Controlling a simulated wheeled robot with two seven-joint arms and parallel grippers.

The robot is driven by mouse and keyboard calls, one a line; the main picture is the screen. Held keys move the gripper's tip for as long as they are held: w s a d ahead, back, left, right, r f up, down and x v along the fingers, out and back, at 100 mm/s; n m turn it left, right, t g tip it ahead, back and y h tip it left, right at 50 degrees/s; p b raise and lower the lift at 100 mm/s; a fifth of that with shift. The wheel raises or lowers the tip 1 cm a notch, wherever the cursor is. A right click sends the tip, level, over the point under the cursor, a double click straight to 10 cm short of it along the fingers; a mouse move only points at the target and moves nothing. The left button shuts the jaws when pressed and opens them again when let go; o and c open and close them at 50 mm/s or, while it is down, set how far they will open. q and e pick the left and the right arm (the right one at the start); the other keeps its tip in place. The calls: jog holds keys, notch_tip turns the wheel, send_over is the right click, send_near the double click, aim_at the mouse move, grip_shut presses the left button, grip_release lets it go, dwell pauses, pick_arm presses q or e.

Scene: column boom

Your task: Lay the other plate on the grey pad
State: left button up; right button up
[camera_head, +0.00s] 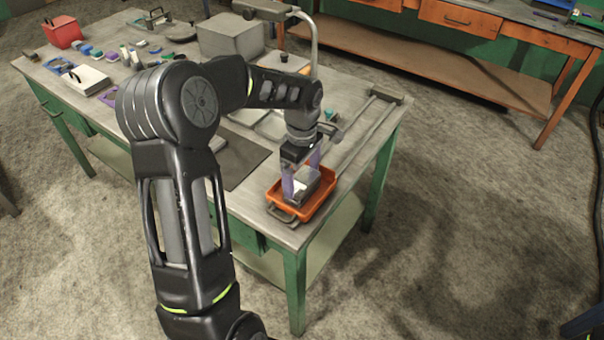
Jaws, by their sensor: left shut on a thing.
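My left gripper (300,188) points down over an orange tray (328,200) at the near right corner of the bench. Its purple fingers are shut on a grey plate (306,184), which is tilted and at least partly inside the tray. I cannot tell whether the plate touches the tray floor. The dark grey pad (244,165) lies flat on the bench left of the tray, partly hidden by my arm. A lighter grey flat thing (226,142) shows at the pad, mostly behind my arm.
A large grey block (230,38) and a curved metal post (314,45) stand at the back. A red bin (63,32) and several small items fill the far left. A long metal bar (362,130) lies along the right side. An orange bench (420,65) stands beyond.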

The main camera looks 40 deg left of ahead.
aim_at(302, 180)
pick_arm(q)
jog(key=o, duration=1.8)
jog(key=shift+f, duration=0.1)
notch_tip(302, 180, up, 12)
jog(key=b, duration=0.1)
